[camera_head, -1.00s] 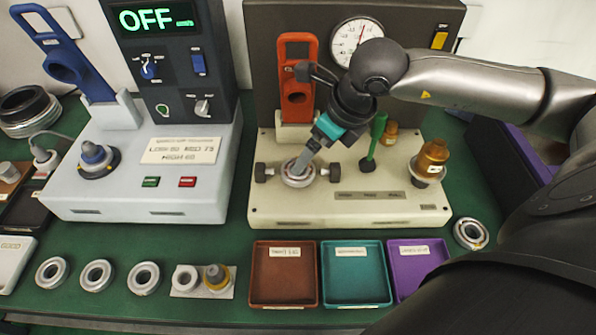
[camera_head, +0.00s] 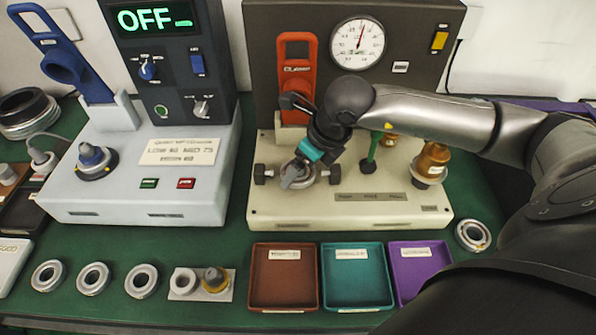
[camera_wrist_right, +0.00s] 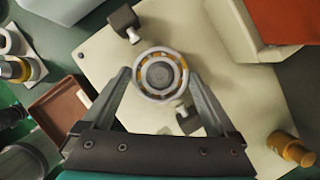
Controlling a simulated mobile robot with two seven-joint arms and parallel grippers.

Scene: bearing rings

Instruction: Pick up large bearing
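A bearing ring (camera_wrist_right: 143,82) with a pale outer ring and orange-brown parts inside sits on the cream test machine (camera_head: 350,212), around a grey hub, between two dark clamp knobs. My right gripper (camera_wrist_right: 159,75) is open, with one finger on each side of this ring in the wrist view. I cannot tell whether the fingers touch it. Other bearing rings lie on the green table: three at the left, including this one (camera_head: 142,281), and one at the right (camera_head: 473,236). My left gripper is not in view.
Brown (camera_head: 284,302), teal (camera_head: 357,304) and purple (camera_head: 420,292) trays stand in front of the machine. A red handled tool (camera_head: 297,75), a green peg (camera_head: 370,155) and a brass part (camera_head: 431,165) are close to my right arm. A grey console (camera_head: 150,190) stands left.

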